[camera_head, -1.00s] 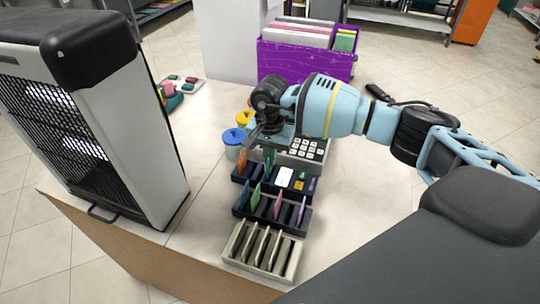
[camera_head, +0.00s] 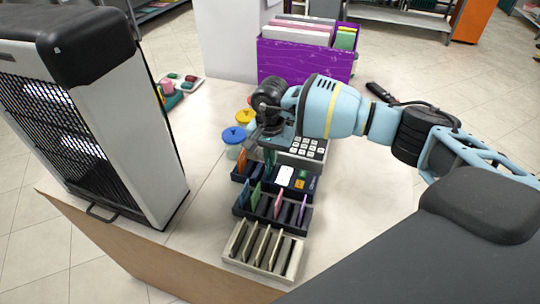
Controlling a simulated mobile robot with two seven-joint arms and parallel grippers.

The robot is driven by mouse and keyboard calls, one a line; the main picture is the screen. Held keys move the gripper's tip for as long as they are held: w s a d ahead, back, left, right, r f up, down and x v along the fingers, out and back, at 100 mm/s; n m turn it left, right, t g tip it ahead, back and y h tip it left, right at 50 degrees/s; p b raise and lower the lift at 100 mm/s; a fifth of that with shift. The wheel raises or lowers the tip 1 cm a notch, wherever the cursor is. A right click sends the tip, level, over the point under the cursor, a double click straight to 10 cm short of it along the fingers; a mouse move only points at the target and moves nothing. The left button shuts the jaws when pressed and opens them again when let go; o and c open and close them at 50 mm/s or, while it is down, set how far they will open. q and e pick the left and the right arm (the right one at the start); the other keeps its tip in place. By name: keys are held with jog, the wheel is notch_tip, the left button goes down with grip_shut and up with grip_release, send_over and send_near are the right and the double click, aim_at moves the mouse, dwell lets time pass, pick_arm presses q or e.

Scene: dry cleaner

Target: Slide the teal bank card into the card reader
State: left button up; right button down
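A teal card (camera_head: 269,156) stands upright just below my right gripper (camera_head: 268,143), partly hidden by it. The gripper points down over the back of the card racks. Its fingertips are small and dark, so I cannot tell whether they are closed on the card. A grey device with a keypad (camera_head: 312,148), which looks like the card reader, sits right of the gripper, partly hidden by my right arm. Its slot is not visible. My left gripper is not in view.
A dark rack (camera_head: 268,213) holds several coloured cards, with a beige rack (camera_head: 252,262) in front. An orange card (camera_head: 241,160) stands farther back. Yellow-lidded and blue-lidded jars are left of the gripper. A purple box (camera_head: 303,62) stands behind.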

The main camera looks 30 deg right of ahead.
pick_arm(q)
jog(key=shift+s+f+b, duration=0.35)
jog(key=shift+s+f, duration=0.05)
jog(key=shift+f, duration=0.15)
pick_arm(e)
jog(key=shift+f, duration=0.9)
jog(key=c, duration=1.6)
grip_release()
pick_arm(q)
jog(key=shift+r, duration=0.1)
